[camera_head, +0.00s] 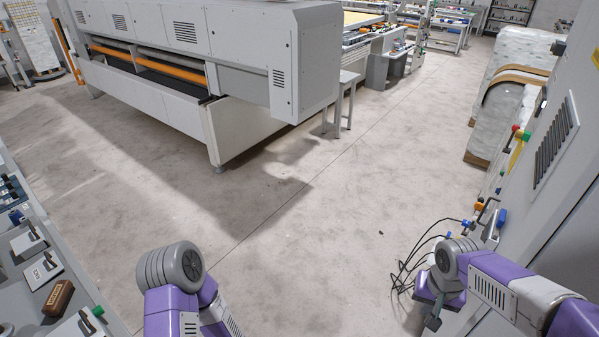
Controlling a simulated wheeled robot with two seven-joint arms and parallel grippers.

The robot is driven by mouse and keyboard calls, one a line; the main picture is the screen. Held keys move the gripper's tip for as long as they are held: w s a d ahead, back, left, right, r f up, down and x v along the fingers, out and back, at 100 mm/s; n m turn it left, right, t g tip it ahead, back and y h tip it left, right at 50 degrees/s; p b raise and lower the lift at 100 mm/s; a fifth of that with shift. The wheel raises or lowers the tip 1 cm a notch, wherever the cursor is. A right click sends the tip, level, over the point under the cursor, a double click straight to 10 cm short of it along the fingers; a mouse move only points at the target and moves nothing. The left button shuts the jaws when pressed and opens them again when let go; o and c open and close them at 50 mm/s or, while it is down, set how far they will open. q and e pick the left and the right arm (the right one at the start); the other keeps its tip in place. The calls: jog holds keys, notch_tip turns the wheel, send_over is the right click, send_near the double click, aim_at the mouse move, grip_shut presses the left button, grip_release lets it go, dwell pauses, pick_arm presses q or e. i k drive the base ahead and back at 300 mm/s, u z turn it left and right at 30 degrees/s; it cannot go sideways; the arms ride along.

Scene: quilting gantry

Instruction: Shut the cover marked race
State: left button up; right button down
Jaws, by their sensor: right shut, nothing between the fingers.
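Several small pale covers with dark handles sit on the grey console at the left edge of the head view. One cover (36,277) carries small dark lettering that may read race, but it is too small to be sure. I cannot tell whether it is raised or flat. Another pale cover (27,241) lies just beyond it. My right gripper (433,320) hangs at the lower right, shut and empty, far from these covers. My left arm rises at the bottom, left of centre, and its gripper is not in view.
A brown block (58,297) and a green knob (98,311) are on the console near the covers. A grey cabinet (561,200) stands at the right, with dark cables (408,268) beside my right arm. A large quilting machine (250,60) stands ahead. The floor between is clear.

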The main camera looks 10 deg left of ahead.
aim_at(49, 266)
jog(key=u, duration=0.9)
jog(key=i, duration=3)
jog(key=u, duration=2.55)
jog(key=i, duration=0.8)
jog(key=u, duration=2.05)
